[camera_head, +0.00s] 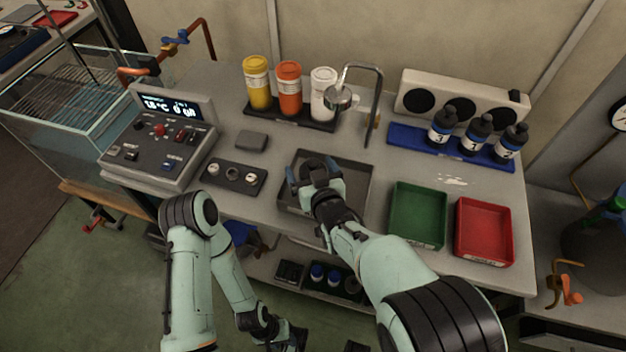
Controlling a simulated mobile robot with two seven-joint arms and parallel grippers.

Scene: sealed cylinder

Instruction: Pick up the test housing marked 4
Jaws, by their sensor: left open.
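Three dark bottle-shaped housings with blue and white labels stand upright on a blue tray (405,138) at the back right. The leftmost housing (441,127) seems to bear a 4, though the print is small; the middle one (476,138) seems to read 1 and the right one (510,145) 2. My left gripper (325,344) is low at the bottom edge, partly cut off, open and away from the housings.
A green tray (418,215) and a red tray (484,232) lie in front of the housings. A tap (372,100) and a white speaker-like box (462,97) stand behind. Yellow, orange and white containers (289,90) and a control console (158,140) are left. A lower shelf holds small bottles.

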